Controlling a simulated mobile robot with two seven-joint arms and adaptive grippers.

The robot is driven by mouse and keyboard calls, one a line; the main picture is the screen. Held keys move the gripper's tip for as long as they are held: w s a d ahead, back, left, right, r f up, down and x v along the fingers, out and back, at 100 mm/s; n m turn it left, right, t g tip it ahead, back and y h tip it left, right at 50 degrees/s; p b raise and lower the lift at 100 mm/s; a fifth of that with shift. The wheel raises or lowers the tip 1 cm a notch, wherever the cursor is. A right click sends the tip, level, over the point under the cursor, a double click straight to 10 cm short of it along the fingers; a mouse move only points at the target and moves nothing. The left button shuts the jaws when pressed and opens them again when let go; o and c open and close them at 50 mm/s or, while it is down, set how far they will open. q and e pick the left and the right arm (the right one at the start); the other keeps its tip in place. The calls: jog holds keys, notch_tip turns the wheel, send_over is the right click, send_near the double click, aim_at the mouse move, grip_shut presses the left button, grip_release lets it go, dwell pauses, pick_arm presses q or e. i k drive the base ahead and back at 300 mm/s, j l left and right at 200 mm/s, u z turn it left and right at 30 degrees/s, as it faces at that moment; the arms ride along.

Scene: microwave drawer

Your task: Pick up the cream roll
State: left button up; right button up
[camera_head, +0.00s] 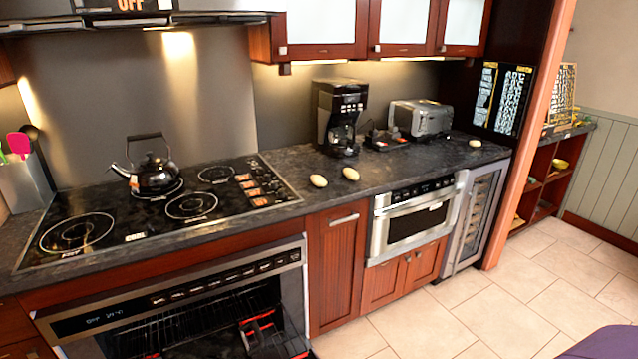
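Two small cream-coloured oval rolls lie on the dark counter between the cooktop and the microwave drawer: a left one (319,181) and a right one (350,174), close together but apart. A third pale oval piece (475,143) lies farther right on the counter, past the toaster. I cannot tell which of these is the cream roll. Neither of my grippers is recognisable in the head view.
A coffee maker (340,115) and a toaster (420,118) stand behind the rolls. A kettle (153,172) sits on the black cooktop (120,222). The microwave drawer (415,218) is shut below the counter. The tiled floor (500,300) in front is mostly clear.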

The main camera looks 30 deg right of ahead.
aim_at(318, 181)
jog(key=i+l, duration=0.15)
jog(key=l, duration=0.25)
jog(key=i+l+z, duration=0.1)
jog(key=l, duration=0.3)
jog(key=i+l, duration=0.2)
jog(key=l, duration=0.2)
jog(key=i+l+z, duration=0.1)
jog(key=l, duration=0.3)
jog(key=i+l, duration=0.25)
jog(key=i+l+z, duration=0.1)
jog(key=l, duration=0.4)
jog(key=i, duration=0.1)
